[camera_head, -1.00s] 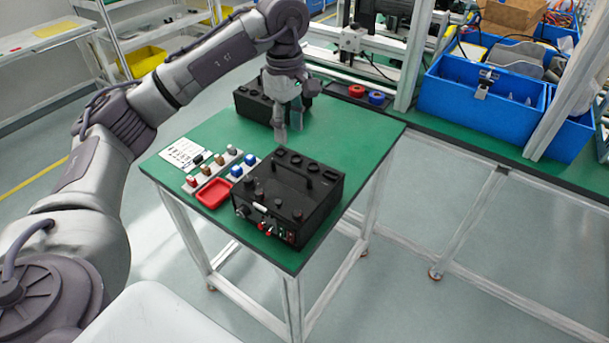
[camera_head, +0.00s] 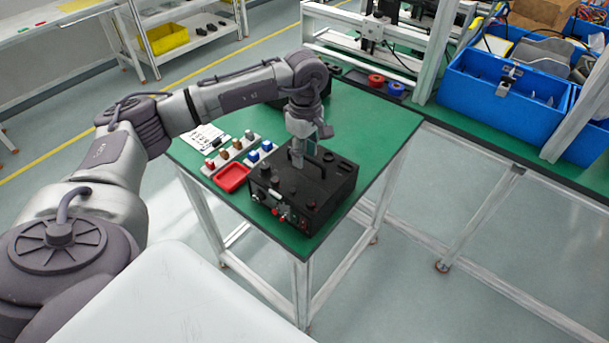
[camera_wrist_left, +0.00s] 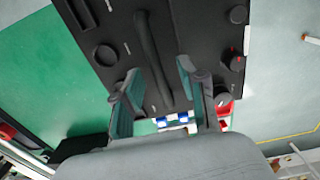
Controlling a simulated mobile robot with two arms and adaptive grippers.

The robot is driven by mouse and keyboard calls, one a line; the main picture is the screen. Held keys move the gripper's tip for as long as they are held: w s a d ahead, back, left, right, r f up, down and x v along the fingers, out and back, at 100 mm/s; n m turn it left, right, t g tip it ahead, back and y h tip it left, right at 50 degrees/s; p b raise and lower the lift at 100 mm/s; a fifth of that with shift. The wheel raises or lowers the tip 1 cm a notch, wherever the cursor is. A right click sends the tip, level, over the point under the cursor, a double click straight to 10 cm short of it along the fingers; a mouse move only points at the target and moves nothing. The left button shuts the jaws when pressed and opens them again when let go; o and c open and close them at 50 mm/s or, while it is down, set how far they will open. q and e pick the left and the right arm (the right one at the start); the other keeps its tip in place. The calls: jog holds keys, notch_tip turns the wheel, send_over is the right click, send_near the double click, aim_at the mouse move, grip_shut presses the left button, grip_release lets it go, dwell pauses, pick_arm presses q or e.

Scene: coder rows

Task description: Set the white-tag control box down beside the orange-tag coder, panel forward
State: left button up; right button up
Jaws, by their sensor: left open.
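The white-tag control box (camera_head: 318,193) is black, with a carry handle on top. It stands on the green table, its panel with knobs and a white tag facing the front left. My left gripper (camera_head: 297,158) is over its top, pointing down. In the left wrist view the open fingers (camera_wrist_left: 157,82) are on either side of the handle (camera_wrist_left: 150,45), holding nothing; contact cannot be told. A second black box (camera_head: 278,103), perhaps the orange-tag coder, stands at the back, mostly hidden behind my arm. No orange tag shows.
A red tray (camera_head: 231,178), small colored blocks (camera_head: 253,155) and a white sheet (camera_head: 203,137) lie left of the box. Red and blue rings (camera_head: 376,80) lie at the back. The table's right side is clear. Blue bins (camera_head: 497,100) stand beyond.

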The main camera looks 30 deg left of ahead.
pick_arm(q)
jog(key=shift+f, duration=0.9)
grip_shut()
jog(key=shift+w+r, duration=0.2)
